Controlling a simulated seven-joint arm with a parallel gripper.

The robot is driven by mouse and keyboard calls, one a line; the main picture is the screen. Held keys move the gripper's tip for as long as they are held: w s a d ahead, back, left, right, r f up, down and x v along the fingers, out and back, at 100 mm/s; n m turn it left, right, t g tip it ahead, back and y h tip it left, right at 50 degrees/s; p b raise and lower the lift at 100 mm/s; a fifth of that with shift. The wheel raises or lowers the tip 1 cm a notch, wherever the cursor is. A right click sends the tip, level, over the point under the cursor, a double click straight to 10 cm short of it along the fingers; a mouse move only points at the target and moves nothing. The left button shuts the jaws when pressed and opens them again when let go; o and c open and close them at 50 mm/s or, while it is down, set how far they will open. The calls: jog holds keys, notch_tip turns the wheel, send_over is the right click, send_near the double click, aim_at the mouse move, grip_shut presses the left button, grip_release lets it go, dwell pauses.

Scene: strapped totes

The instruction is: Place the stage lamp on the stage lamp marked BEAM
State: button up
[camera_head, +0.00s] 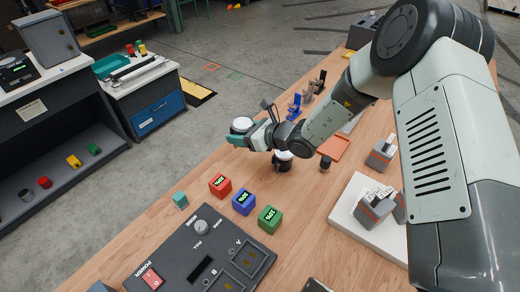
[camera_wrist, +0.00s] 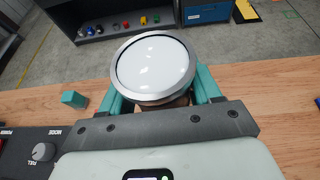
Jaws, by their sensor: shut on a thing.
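My gripper (camera_head: 238,139) has teal fingers shut on a stage lamp (camera_head: 241,125) with a round white lens and a silver rim. In the wrist view the lamp (camera_wrist: 154,67) sits between the two fingers (camera_wrist: 160,92), its lens facing up toward the camera. The held lamp is above the wooden table, left of a second dark lamp-like thing (camera_head: 283,160) with a white top, which stands on the table partly behind my wrist. I cannot read the word BEAM anywhere.
Red (camera_head: 220,186), blue (camera_head: 244,202) and green (camera_head: 270,219) labelled blocks and a small teal cube (camera_head: 180,200) stand near a dark control panel (camera_head: 165,262). A white board (camera_head: 345,215) carries grey strapped totes (camera_head: 374,208). A small dark cylinder (camera_head: 325,163) stands right of my wrist.

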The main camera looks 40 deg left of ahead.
jog(key=w+d+r+m+t, duration=0.3)
jog(key=w+d+r, duration=0.35)
jog(key=d, duration=0.35)
jog(key=f, duration=0.4)
jog(key=w+f, duration=0.1)
jog(key=f, duration=0.1)
jog(key=shift+f, duration=2.2)
jog(key=shift+f, duration=0.15)
jog(key=o, duration=1.3)
jog(key=shift+o, duration=0.2)
jog(key=shift+d+r, duration=0.15)
jog(key=shift+r, duration=0.05)
jog(key=v, duration=1.1)
jog(key=shift+s+d+r, duration=0.2)
jog(key=shift+s+d, duration=0.1)
jog(key=shift+s, duration=0.05)
